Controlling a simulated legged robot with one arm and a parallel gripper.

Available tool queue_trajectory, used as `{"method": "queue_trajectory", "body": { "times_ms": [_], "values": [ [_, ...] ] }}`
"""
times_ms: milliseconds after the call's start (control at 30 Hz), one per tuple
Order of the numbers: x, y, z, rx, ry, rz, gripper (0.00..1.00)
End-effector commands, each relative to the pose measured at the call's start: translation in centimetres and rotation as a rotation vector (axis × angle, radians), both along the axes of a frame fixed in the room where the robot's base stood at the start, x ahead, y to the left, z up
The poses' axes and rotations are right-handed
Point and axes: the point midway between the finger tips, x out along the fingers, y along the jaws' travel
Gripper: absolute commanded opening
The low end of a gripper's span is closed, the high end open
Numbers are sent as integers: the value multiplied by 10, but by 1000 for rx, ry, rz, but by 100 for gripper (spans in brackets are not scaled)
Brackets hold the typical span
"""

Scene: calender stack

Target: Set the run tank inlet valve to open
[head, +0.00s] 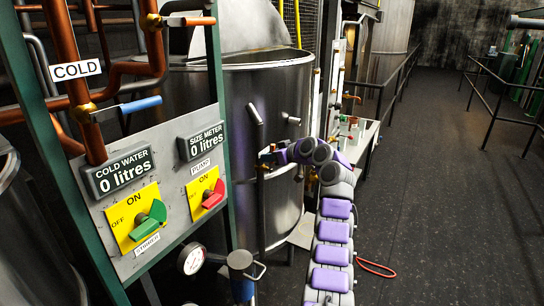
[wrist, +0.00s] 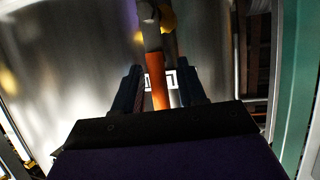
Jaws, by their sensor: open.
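In the wrist view an orange lever handle (wrist: 157,78) hangs from a grey and brass valve fitting (wrist: 152,14); I take this as the inlet valve, though its name cannot be read. My gripper (wrist: 159,82) is open, with one dark finger on each side of the handle. I cannot tell whether the fingers touch it. In the head view my gripper (head: 266,158) is at the front of a steel tank (head: 262,95), and the valve is too small to make out there. A partly hidden white label (wrist: 172,79) is behind the handle.
A control panel (head: 165,215) with green and red knobs and two litre displays stands at left. Copper pipes (head: 68,45) and a blue-handled valve (head: 140,104) are above it. A bench (head: 358,140) is behind my arm. Open floor (head: 440,220) lies at right.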

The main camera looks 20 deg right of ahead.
Motion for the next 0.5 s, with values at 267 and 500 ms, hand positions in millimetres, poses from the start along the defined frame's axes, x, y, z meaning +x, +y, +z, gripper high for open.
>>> {"method": "queue_trajectory", "body": {
  "times_ms": [267,500],
  "values": [
    [-2,-3,3,0,-5,-2,43],
    [-15,-12,10,-2,-9,-5,43]
  ]
}}
